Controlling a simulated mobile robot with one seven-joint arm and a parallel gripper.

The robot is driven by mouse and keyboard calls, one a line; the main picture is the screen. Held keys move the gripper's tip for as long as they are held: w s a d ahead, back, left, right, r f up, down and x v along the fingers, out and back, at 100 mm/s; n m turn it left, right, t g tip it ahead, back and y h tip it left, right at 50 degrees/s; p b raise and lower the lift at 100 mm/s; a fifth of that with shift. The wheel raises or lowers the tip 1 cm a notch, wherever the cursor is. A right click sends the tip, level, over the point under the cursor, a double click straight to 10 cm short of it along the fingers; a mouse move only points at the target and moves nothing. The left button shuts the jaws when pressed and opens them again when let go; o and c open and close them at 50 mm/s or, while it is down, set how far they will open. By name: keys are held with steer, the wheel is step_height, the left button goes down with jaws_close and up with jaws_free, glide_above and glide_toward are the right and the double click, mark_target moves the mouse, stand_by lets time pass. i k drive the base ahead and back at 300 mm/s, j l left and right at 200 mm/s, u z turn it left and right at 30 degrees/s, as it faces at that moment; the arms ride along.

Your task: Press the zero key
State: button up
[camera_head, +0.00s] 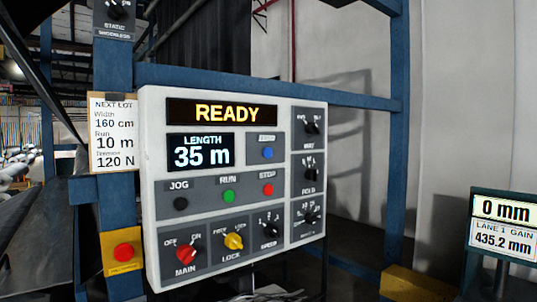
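A light grey control panel (150,200) fills the middle of the view, facing me at a slight angle. A blue round button (267,153) sits on a small grey plate right of the length display, under a small label too blurred to read surely; it may be the zero key. The length display (201,152) reads 35 m. The display above it (222,113) reads READY. Nothing touches the blue button. My gripper's fingers do not show; a dark and pale shape at the bottom edge, below the panel, is too cut off to identify.
Close by are black JOG (181,204), green RUN (228,196) and red STOP (268,189) buttons, with several knobs below and right. A red button on a yellow box (124,252) is at left. A blue frame (400,150) surrounds the panel. A readout (503,210) shows 0 mm.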

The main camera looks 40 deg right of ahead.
mark_target(267, 152)
steer(key=i+l+z, duration=0.1)
steer(key=z, duration=0.3)
steer(key=i+z, duration=0.35)
steer(key=z, duration=0.4)
steer(key=i, duration=0.05)
